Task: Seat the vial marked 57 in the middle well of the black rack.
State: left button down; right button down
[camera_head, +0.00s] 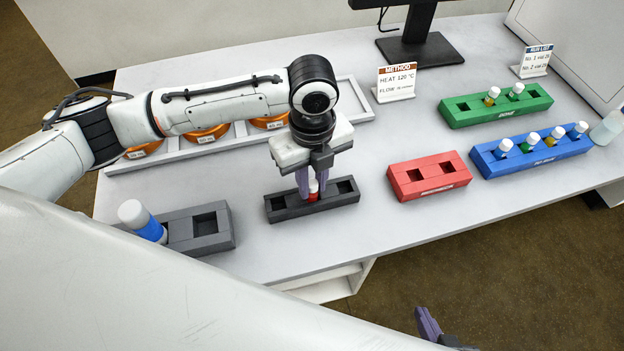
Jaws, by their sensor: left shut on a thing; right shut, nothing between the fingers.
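The black rack (284,211) lies near the table's front edge, with a row of wells. My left gripper (311,189) points down over the rack's middle and is shut on a small vial (312,187) with a white cap and a red body. The vial is upright at the middle well; the fingers partly hide it, and I cannot tell how deep it sits or read its mark. The end wells of the black rack look empty. My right gripper (430,325) shows only in part at the bottom edge, below the table, and is shut and empty.
A red rack (429,187) with empty wells stands right of the black rack. Blue (530,167) and green (496,117) racks with vials stand further right. A grey rack (200,245) with a white-capped bottle (150,229) is at left. Sign cards (397,82) stand behind.

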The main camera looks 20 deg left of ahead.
pick_arm(q)
jog(key=shift+f, duration=0.15)
jog(key=c, duration=1.1)
grip_release()
notch_tip(320, 180, up, 2)
jog(key=p, duration=0.3)
jog(key=shift+r, duration=2)
